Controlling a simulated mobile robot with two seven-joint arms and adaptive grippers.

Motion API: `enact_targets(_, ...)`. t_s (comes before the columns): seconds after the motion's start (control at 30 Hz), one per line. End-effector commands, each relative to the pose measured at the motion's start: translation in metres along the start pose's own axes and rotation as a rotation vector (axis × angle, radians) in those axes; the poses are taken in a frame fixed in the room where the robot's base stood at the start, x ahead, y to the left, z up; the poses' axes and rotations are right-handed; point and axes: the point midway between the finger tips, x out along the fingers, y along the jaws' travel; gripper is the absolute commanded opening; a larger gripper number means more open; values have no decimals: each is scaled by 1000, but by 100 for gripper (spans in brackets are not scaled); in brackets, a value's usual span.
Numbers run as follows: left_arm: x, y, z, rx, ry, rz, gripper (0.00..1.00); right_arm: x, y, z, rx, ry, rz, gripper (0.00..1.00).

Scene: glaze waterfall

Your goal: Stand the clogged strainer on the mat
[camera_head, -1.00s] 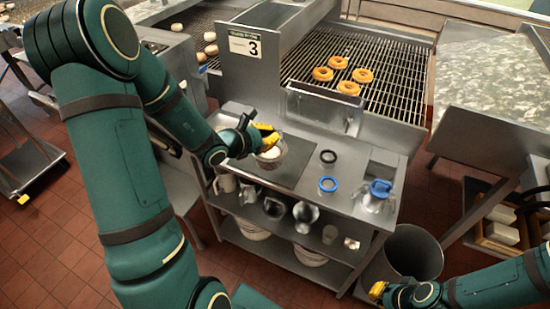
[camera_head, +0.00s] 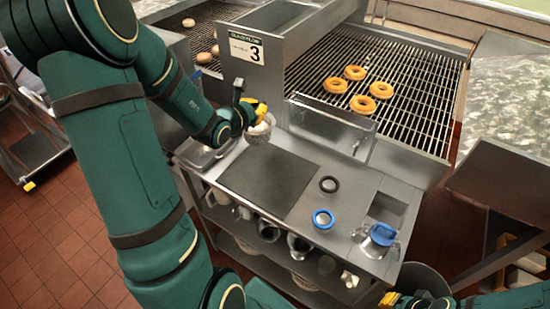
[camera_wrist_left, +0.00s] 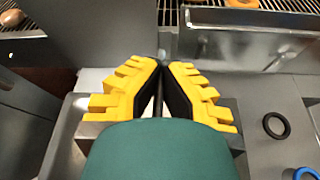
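The clogged strainer (camera_head: 259,134) is a round grey mesh bowl with pale matter. It is at the fingertips of my left gripper (camera_head: 262,112), near the mat's back left edge. The mat (camera_head: 268,183) is a dark grey, bare rectangle on the steel counter. In the left wrist view the yellow fingers (camera_wrist_left: 163,66) close together around a thin dark piece; the bowl is hidden there. From the head view the strainer looks raised, but its exact height is unclear. My right gripper (camera_head: 390,299) shows only partly at the bottom edge.
A black ring (camera_head: 329,184), a blue ring (camera_head: 323,219) and a blue-lidded jug (camera_head: 380,238) are right of the mat. A clear-fronted steel trough (camera_head: 330,125) and a rack with doughnuts (camera_head: 355,73) stand behind. Metal vessels (camera_head: 298,245) hang under the counter's front edge.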

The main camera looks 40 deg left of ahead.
Motion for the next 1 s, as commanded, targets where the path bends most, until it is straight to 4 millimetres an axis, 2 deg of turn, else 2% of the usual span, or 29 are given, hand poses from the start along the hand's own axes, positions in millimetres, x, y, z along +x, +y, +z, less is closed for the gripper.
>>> enact_targets(0.23, 16, -9, -43, -1, 5, -2, 0, 14, 5, -1, -1, 5, 1, 0)
enact_targets(0.47, 22, -11, -58, 0, 1, 0, 0, 17, 7, -2, -1, 8, 1, 0)
enact_targets(0.7, 33, -17, -87, -1, 3, -1, 0, 26, 10, -3, -2, 12, 1, 0)
enact_targets(1.0, 34, -17, -89, 0, 0, 0, 0, 26, 10, -3, -2, 13, 1, 0)
